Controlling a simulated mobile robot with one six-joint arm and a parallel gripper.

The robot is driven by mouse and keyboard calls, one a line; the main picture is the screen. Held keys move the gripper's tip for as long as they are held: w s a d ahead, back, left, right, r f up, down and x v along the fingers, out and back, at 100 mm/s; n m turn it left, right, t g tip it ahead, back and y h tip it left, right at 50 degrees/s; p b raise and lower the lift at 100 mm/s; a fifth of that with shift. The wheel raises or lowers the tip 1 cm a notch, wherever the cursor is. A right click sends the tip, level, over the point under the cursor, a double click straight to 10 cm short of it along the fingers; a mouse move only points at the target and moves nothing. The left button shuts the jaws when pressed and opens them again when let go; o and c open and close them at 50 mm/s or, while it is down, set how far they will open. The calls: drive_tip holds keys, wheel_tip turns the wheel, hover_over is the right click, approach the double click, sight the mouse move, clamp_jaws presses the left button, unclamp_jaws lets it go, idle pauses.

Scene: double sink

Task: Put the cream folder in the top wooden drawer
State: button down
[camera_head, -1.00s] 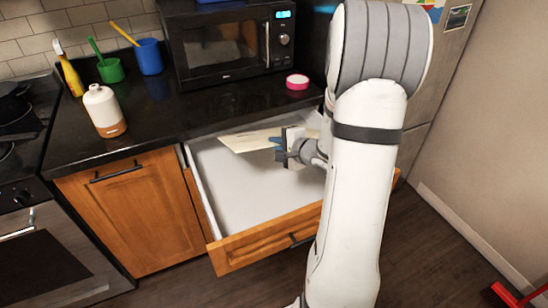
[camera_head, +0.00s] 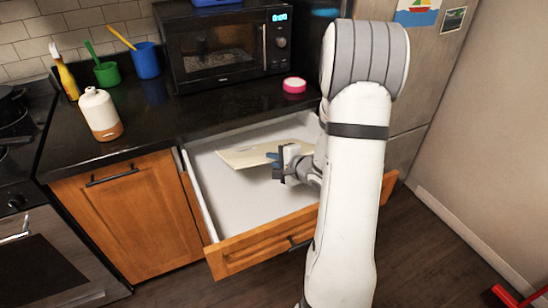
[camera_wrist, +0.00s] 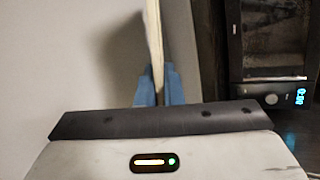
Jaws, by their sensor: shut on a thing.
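The cream folder (camera_head: 254,155) is held flat, slightly tilted, over the inside of the open top wooden drawer (camera_head: 262,242). My gripper (camera_head: 277,160) is shut on the folder's near right edge. In the wrist view the blue fingertips (camera_wrist: 159,88) pinch the folder (camera_wrist: 154,40), which shows edge-on as a thin strip. The drawer's pale interior lies below the folder. Whether the folder touches the drawer floor I cannot tell. My arm hides the drawer's right part.
The black counter (camera_head: 200,115) edge overhangs the back of the drawer. A microwave (camera_head: 225,45), a pink round dish (camera_head: 294,85) and a white-and-brown bottle (camera_head: 99,112) stand on it. The drawer's front and left floor are clear.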

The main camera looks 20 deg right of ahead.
drive_tip(key=c, duration=1.6)
unclamp_jaws()
drive_tip(key=shift+o, duration=0.2)
drive_tip(key=shift+r, duration=0.25)
drive_tip(key=s+d+r+n+g+h+p, duration=0.25)
drive_tip(key=s+d+r+n+h, duration=0.2)
drive_tip(key=s+r, duration=0.4)
drive_tip(key=s+a+r+n+g, duration=0.2)
drive_tip(key=s+a+n+g, duration=0.2)
drive_tip(key=s+a+n, duration=0.2)
drive_tip(key=s+a+r+n+g, duration=0.3)
drive_tip(key=s+a+n, duration=0.3)
drive_tip(key=s+a, duration=0.4)
drive_tip(key=shift+a+r+n+g, duration=0.2)
drive_tip(key=shift+a+n+g, duration=0.2)
drive_tip(key=shift+a, duration=0.3)
